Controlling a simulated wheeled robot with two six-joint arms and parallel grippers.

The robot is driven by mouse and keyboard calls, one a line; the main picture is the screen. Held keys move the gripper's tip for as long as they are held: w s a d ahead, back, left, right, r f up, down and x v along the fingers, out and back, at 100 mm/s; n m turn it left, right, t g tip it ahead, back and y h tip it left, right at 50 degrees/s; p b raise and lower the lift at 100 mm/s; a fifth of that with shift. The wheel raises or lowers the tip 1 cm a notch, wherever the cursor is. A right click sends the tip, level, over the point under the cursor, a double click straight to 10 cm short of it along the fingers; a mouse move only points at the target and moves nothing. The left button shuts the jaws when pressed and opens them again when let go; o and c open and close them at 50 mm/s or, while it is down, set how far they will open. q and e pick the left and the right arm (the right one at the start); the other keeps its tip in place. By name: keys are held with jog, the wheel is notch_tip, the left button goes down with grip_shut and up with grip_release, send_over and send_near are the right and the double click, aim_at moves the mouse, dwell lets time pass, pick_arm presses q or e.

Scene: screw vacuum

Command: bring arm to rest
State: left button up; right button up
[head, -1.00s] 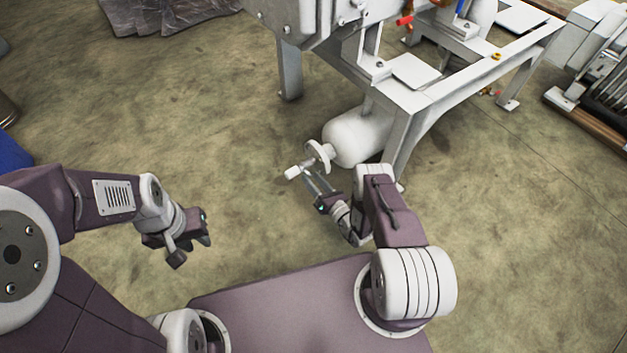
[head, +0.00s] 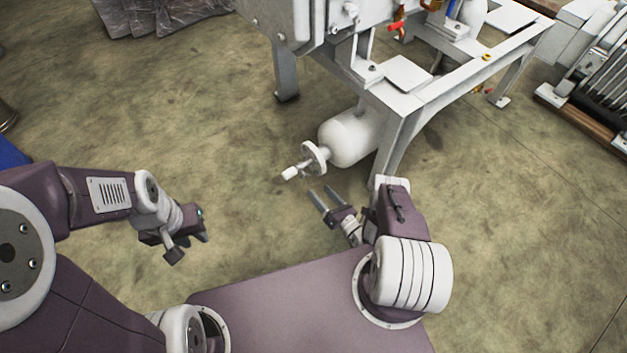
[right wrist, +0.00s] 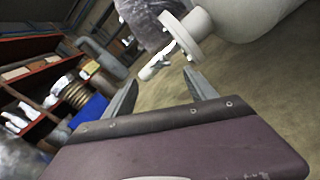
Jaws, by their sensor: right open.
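My right gripper (head: 324,198) is open and empty. It is clear of the white valve handle (head: 290,174), which sits beyond its fingertips on the outlet of a white tank (head: 347,137). In the right wrist view, the two spread fingers (right wrist: 159,92) have nothing between them; the tank (right wrist: 240,18) and its flange (right wrist: 183,34) show above them. My left gripper (head: 203,229) hangs at the left over the floor, away from the tank; its finger gap cannot be made out.
A white metal frame (head: 430,95) stands over the tank, with a leg (head: 392,150) close to my right arm. Shelves (right wrist: 35,50) show in the right wrist view. A grey plastic sheet (head: 150,15) lies at the back left. The floor between my arms is clear.

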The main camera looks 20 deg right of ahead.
pick_arm(q)
jog(key=shift+r, duration=0.45)
pick_arm(e)
jog(key=shift+v, duration=1.05)
